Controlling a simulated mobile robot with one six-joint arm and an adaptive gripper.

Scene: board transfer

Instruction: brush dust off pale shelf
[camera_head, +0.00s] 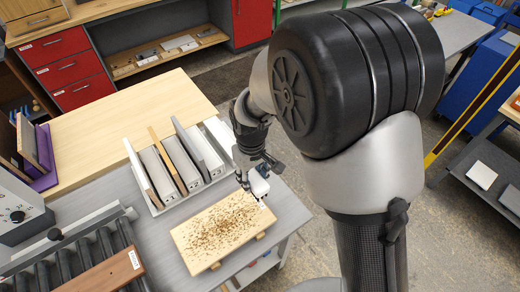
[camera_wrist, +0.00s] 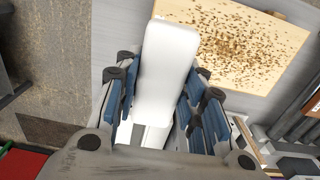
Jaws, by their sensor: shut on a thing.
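The pale shelf (camera_head: 186,240) is a light wooden board on the grey table, raised on small supports. Brown dust (camera_head: 222,224) is scattered over most of its top, with a cleaner margin at the edges. In the wrist view the pale shelf (camera_wrist: 288,48) lies at the upper right with its dust (camera_wrist: 232,42). My gripper (camera_head: 254,177) is near the shelf's far right corner. In the wrist view my gripper's blue fingers (camera_wrist: 160,95) are shut on a white block-like thing (camera_wrist: 166,62). Its far end appears beside the shelf; whether it touches is unclear. Any bristles are hidden.
A white rack (camera_head: 155,207) with several upright grey and wooden boards stands behind the shelf. A roller conveyor (camera_head: 95,255) with a brown board (camera_head: 105,274) is at the lower left. A wooden worktop (camera_head: 120,125) lies behind. The grey table (camera_head: 290,210) is bare right of the shelf.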

